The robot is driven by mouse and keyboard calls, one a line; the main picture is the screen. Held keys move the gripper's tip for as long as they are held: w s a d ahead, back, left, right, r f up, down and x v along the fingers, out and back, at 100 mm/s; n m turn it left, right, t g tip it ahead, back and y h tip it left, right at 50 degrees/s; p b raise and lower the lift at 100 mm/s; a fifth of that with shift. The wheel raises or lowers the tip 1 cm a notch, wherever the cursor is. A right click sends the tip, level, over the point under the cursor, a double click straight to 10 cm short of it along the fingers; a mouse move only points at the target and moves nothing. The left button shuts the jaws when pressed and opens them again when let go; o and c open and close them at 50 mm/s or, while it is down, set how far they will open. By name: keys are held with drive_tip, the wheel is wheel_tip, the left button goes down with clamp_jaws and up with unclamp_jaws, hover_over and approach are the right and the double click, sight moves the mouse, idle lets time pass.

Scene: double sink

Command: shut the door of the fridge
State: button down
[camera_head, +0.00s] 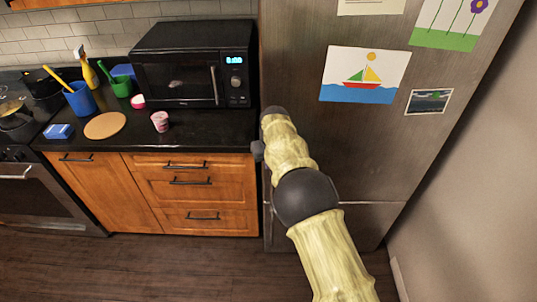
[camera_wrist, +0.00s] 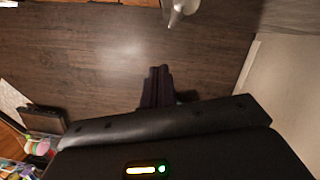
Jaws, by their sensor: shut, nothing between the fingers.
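The grey metal fridge (camera_head: 310,130) stands at the right in the head view, its front covered with pictures. Its door front looks flat, and I see no clear gap, but my arm covers part of its left edge, so I cannot tell whether it is fully shut. My pale yellow arm reaches up in front of the fridge's left side. My gripper is hidden in the head view. In the wrist view my gripper (camera_wrist: 157,76) shows as dark fingers close together, shut and empty, above the floor. Whether it touches the fridge is not visible.
Left of the fridge is a black counter (camera_head: 207,134) with a microwave (camera_head: 175,75), a cup (camera_head: 160,121) and other items above wooden drawers (camera_head: 190,190). A wall (camera_head: 465,190) stands close on the right. The wooden floor (camera_head: 150,270) in front of the cabinets is clear.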

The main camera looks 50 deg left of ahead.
drive_tip(key=v, duration=0.3)
drive_tip(key=b+v, duration=0.1)
drive_tip(key=v, duration=0.2)
drive_tip(key=shift+s+a, duration=0.1)
drive_tip(key=shift+s, duration=0.15)
drive_tip(key=shift+w, duration=0.1)
drive_tip(key=w+d+r+n, duration=0.1)
drive_tip(key=w+d+n, duration=0.2)
drive_tip(key=w+d, duration=0.6)
drive_tip(key=w+d+r+n, duration=0.2)
drive_tip(key=w+d, duration=0.3)
drive_tip(key=d, duration=0.7)
drive_tip(key=d+n, duration=0.4)
drive_tip(key=d, duration=0.9)
drive_tip(key=s+d+r+n+t+h, duration=0.1)
drive_tip(key=s+d+n, duration=0.2)
drive_tip(key=d, duration=0.5)
drive_tip(key=s+d+n, duration=0.3)
drive_tip(key=d, duration=0.6)
drive_tip(key=s+d+f+n+h, duration=0.1)
drive_tip(key=s+d+n, duration=0.7)
drive_tip(key=s+d, duration=0.2)
drive_tip(key=shift+s+d+f+t, duration=0.2)
drive_tip(key=shift+s+f+t, duration=0.1)
drive_tip(key=shift+s, duration=0.8)
